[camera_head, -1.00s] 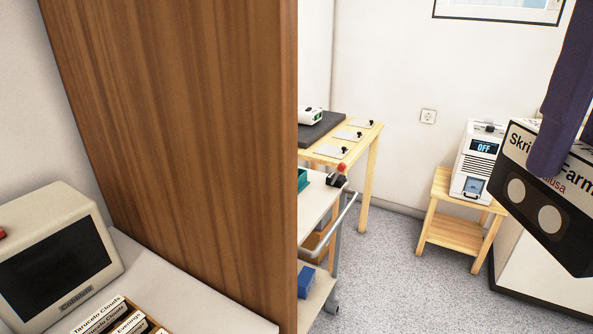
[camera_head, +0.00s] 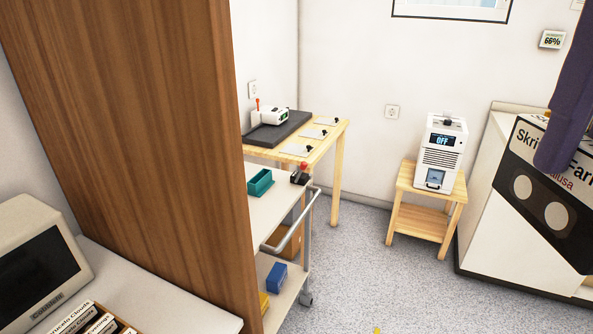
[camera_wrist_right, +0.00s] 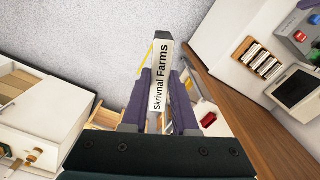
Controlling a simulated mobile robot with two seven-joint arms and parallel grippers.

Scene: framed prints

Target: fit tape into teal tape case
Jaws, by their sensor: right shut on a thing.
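A black tape (camera_head: 535,215) with two round pale windows and a white label reading "Skri… Farm…" is large at the right of the head view. My right gripper (camera_wrist_right: 161,95) is shut on it; its purple fingers grip both sides. In the right wrist view the tape shows edge-on, its spine label (camera_wrist_right: 161,75) reading "Skrivnal Farms". A purple finger of this gripper (camera_head: 565,105) covers part of the tape in the head view. The teal tape case (camera_head: 260,182) is a small open box on the cart's top shelf, far from the tape. My left gripper is not in view.
A tall wooden panel (camera_head: 135,150) stands left of the cart (camera_head: 278,207) and hides part of it. A red-knobbed device (camera_head: 300,175) sits beside the case. Behind are a wooden table (camera_head: 335,140) and a stool with a white machine (camera_head: 440,155). Speckled floor (camera_head: 360,270) is free ahead.

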